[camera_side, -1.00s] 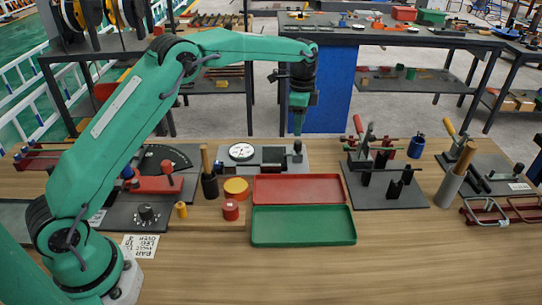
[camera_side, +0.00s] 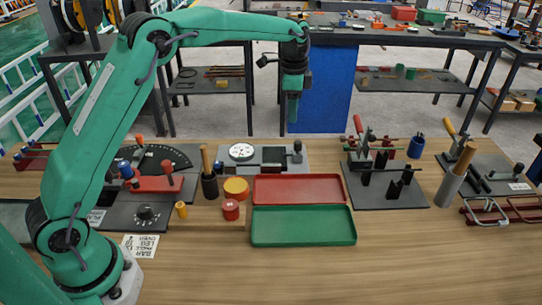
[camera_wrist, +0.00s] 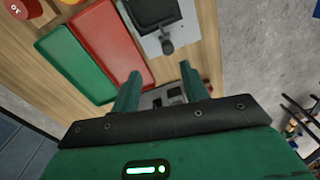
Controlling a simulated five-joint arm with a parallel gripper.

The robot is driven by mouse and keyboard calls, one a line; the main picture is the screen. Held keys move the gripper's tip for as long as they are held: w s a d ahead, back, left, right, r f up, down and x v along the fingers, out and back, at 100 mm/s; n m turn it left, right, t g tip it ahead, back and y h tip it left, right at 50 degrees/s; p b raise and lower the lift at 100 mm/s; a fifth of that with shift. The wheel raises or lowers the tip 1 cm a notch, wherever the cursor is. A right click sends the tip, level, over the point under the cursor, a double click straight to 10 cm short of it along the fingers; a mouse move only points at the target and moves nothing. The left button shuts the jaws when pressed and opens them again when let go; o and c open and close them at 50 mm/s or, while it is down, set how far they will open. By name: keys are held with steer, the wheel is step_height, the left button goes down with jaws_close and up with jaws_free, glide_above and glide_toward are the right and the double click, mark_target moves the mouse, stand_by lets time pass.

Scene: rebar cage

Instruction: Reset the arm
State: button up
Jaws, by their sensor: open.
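My gripper (camera_side: 293,108) hangs in the air above the back edge of the wooden bench, pointing down, with nothing held. In the wrist view its two green fingers (camera_wrist: 157,88) stand apart with nothing between them. My green arm rises from the front left and reaches across to the right. Below and in front of the gripper lie an empty red tray (camera_side: 298,189) and an empty green tray (camera_side: 303,226). Both trays also show at the upper left of the wrist view.
A gauge plate (camera_side: 242,152) sits near the gripper at the back. A bending plate with a red lever (camera_side: 152,184) stands left, a black fixture (camera_side: 388,185) right. A wooden-handled tool (camera_side: 208,180) stands upright near the middle. The front of the bench (camera_side: 330,275) is clear.

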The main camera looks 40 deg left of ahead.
steer(key=s+a+r+n+t, duration=0.1)
steer(key=s+r+n, duration=0.2)
steer(key=s+r, duration=0.4)
steer(key=s+r+n+t, duration=0.15)
steer(key=s+r, duration=0.25)
steer(key=s, duration=0.6)
steer(key=s+f+n+t, duration=0.2)
steer(key=s+f+n, duration=0.2)
steer(key=s, duration=1.5)
steer(key=shift+a+n, duration=0.45)
steer(key=shift+n, duration=0.7)
steer(key=shift+t, duration=0.25)
